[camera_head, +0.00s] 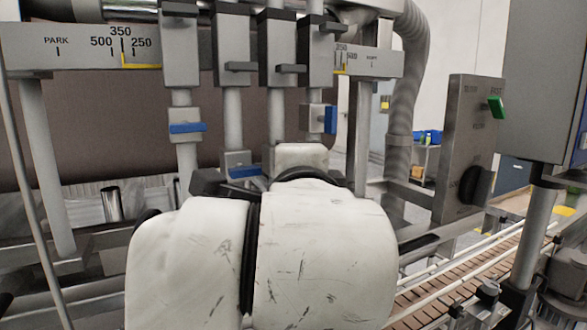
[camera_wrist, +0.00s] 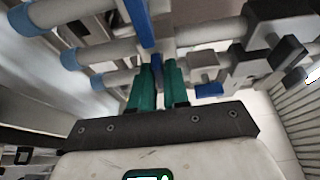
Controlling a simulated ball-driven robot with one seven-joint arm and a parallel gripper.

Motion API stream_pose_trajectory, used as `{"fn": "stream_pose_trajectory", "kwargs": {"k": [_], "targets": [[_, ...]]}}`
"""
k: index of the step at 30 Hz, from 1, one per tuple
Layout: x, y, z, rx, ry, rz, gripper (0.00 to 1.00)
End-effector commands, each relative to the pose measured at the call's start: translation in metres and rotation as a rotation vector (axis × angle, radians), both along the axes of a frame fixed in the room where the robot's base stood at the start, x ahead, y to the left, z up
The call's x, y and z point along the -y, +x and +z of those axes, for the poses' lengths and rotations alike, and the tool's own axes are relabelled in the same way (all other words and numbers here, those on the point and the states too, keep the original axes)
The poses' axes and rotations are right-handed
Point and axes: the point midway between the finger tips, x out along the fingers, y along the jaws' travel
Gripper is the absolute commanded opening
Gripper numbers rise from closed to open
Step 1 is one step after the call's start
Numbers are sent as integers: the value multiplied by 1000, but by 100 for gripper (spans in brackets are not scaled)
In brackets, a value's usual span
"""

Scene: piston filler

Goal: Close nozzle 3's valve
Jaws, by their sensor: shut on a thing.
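In the head view, several nozzle columns hang in a row. The leftmost has a blue valve handle (camera_head: 187,128) lying crosswise, and the second column's lower blue handle (camera_head: 243,171) also lies crosswise. The rightmost column's blue handle (camera_head: 330,119) stands upright. The third column (camera_head: 278,100) runs down behind my white arm, which hides its valve and my gripper. In the wrist view, my gripper's green fingers (camera_wrist: 158,78) are shut on a blue valve handle (camera_wrist: 156,62), mostly hidden between them. Another long blue handle (camera_wrist: 140,22) is just above, and one shows at right (camera_wrist: 208,90).
A scale plate (camera_head: 100,45) marked PARK, 500, 350 and 250 is at upper left. A control panel (camera_head: 465,150) with a green switch (camera_head: 496,107) and black knob (camera_head: 475,186) stands right. A conveyor (camera_head: 450,290) runs lower right. Neighbouring nozzles crowd my gripper.

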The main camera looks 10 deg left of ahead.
Motion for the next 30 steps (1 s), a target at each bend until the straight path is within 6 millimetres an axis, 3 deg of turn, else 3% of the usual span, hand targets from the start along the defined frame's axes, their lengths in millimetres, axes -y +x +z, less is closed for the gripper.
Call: {"fn": "stream_pose_trajectory", "kwargs": {"k": [1, 2, 8, 19, 30], "targets": [[1, 0, 0, -1, 0, -2, 0], [1, 0, 0, -1, 0, -2, 16], [0, 0, 0, 0, -1, -1, 35], [1, -8, -1, 2, -1, 1, 36], [15, -73, -1, 3, 1, 2, 36]]}}
